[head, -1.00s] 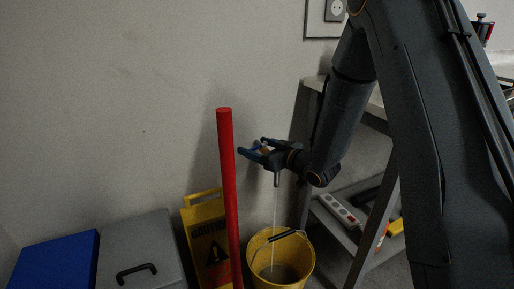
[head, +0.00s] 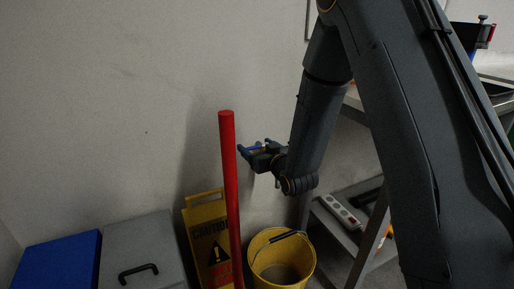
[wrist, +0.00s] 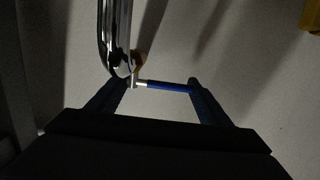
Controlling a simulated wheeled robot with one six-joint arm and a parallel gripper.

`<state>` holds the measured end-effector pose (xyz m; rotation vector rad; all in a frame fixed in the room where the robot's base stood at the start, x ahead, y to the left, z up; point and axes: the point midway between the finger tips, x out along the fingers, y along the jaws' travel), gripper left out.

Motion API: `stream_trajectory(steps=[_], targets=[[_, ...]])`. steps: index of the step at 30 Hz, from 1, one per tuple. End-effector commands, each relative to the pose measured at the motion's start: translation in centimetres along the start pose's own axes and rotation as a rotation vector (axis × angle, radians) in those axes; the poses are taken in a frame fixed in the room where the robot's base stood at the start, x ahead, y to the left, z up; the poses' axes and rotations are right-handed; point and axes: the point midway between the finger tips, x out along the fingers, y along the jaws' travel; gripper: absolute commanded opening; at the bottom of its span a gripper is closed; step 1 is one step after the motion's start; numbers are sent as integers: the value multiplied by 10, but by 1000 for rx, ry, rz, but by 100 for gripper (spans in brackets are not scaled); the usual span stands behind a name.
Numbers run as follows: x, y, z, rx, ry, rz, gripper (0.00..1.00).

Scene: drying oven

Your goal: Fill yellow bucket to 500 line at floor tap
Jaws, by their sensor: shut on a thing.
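The yellow bucket (head: 257,270) stands upright on the floor at the bottom of the head view. Greyish water shows inside it; the 500 line cannot be made out. My gripper (head: 254,148) is above the bucket, close to the wall. In the wrist view my gripper (wrist: 160,88) is shut on the blue tap lever (wrist: 170,87), which lies crosswise between the fingers. The chrome tap pipe (wrist: 116,40) is just beside it. No water stream shows below the tap in the head view. My wrist and gripper mostly hide the tap there.
A red pole (head: 230,190) stands upright just left of my gripper. A yellow caution sign (head: 207,235) is behind it. A grey box (head: 140,245) and a blue box (head: 55,262) are at left. A shelf with a power strip (head: 340,209) is at right.

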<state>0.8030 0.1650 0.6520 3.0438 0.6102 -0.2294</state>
Motion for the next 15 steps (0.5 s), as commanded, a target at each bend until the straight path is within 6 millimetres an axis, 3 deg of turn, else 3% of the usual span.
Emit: stream_trajectory(steps=[2,3,6,15], targets=[[0,0,-1,-1,1,0,51],[0,0,-1,-1,1,0,79],[0,0,0,-1,1,0,94],[-2,0,0,-1,0,-1,94]])
